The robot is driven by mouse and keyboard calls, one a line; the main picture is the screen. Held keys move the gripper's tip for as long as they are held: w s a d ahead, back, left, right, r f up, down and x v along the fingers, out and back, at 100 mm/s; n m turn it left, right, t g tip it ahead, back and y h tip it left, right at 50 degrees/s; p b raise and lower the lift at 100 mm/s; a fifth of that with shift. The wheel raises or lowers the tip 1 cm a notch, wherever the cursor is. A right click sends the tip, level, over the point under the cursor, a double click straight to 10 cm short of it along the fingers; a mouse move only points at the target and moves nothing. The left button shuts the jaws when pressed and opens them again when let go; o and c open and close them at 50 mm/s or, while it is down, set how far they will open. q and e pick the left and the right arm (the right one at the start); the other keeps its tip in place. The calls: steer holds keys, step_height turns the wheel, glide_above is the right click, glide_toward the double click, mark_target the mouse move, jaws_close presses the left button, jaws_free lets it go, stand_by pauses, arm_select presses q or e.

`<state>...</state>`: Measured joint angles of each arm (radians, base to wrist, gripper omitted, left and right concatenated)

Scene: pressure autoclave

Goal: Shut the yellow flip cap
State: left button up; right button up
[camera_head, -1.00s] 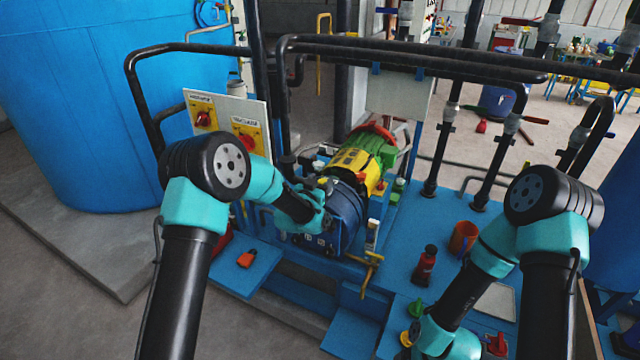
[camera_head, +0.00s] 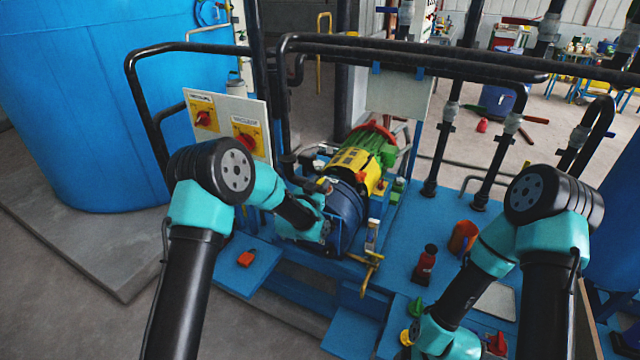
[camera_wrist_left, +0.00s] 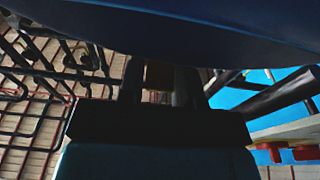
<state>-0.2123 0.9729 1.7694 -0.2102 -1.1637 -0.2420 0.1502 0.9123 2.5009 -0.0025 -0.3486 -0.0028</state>
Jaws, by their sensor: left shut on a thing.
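A yellow cover (camera_head: 357,168) with dark slots sits on the machine between its green motor (camera_head: 373,142) and a dark blue drum (camera_head: 347,212). I take it for the yellow flip cap, but cannot tell its hinge or whether it is shut. My left gripper (camera_head: 322,208) is at the left side of the blue drum, in front of the yellow cover and apart from it. In the left wrist view its dark fingers (camera_wrist_left: 160,82) are close together beneath a large dark blue curved surface (camera_wrist_left: 180,25). What they grip is too dark to tell. The right gripper's fingers are out of view.
Black pipe rails (camera_head: 420,62) run behind and above the machine. A panel with red switches (camera_head: 228,125) stands to the left.

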arm_select(q)
steer(key=o, duration=0.8)
steer(key=shift+o, duration=0.2)
steer(key=shift+s, duration=0.15)
steer(key=v, duration=1.7)
steer(key=shift+a, duration=0.1)
steer(key=shift+c, duration=0.3)
